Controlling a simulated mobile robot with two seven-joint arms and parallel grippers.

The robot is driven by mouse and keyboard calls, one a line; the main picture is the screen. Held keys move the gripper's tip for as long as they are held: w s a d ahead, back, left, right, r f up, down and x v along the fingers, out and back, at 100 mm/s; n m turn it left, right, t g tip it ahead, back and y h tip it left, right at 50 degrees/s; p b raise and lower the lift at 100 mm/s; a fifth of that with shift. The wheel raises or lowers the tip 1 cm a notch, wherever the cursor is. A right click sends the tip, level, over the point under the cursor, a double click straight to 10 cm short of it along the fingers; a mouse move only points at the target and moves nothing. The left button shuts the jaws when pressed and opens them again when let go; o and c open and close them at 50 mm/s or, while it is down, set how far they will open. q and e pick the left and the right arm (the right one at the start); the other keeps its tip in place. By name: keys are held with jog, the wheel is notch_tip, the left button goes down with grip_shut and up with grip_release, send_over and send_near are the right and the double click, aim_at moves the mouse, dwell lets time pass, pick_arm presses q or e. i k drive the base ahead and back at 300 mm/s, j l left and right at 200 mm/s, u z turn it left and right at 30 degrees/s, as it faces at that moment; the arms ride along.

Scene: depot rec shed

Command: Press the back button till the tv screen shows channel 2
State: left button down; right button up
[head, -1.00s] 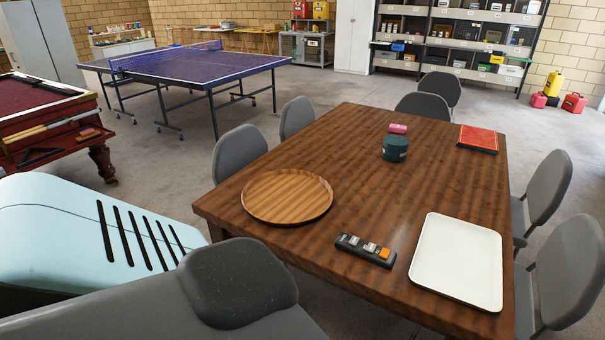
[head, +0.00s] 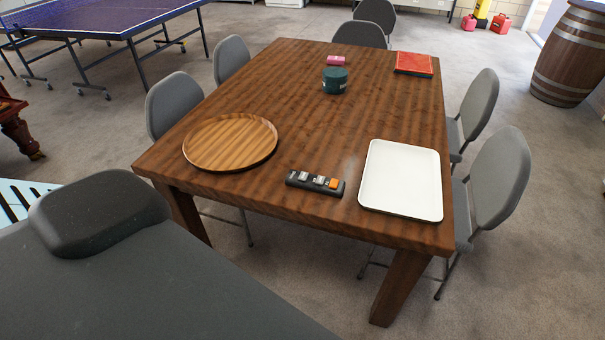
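A black button box (head: 315,183) lies near the front edge of the brown wooden table (head: 290,110). It carries several pale grey buttons in a row and an orange button (head: 334,183) at its right end. The markings are too small to read, so I cannot tell which is the back button. No tv screen shows in the head view. Neither of my grippers is in view.
A round wooden tray (head: 231,141) lies left of the box and a white tray (head: 401,178) right of it. A teal canister (head: 335,80), a pink item (head: 336,60) and a red book-like item (head: 413,63) sit farther back. Grey chairs (head: 498,175) flank the table.

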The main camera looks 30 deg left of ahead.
aim_at(302, 176)
jog(key=i+j, duration=0.2)
jog(key=j, duration=0.15)
jog(key=i+j, duration=0.2)
jog(key=j, duration=0.2)
jog(key=i+j, duration=0.2)
jog(key=j, duration=0.15)
jog(key=i+j, duration=0.2)
jog(key=j, duration=0.15)
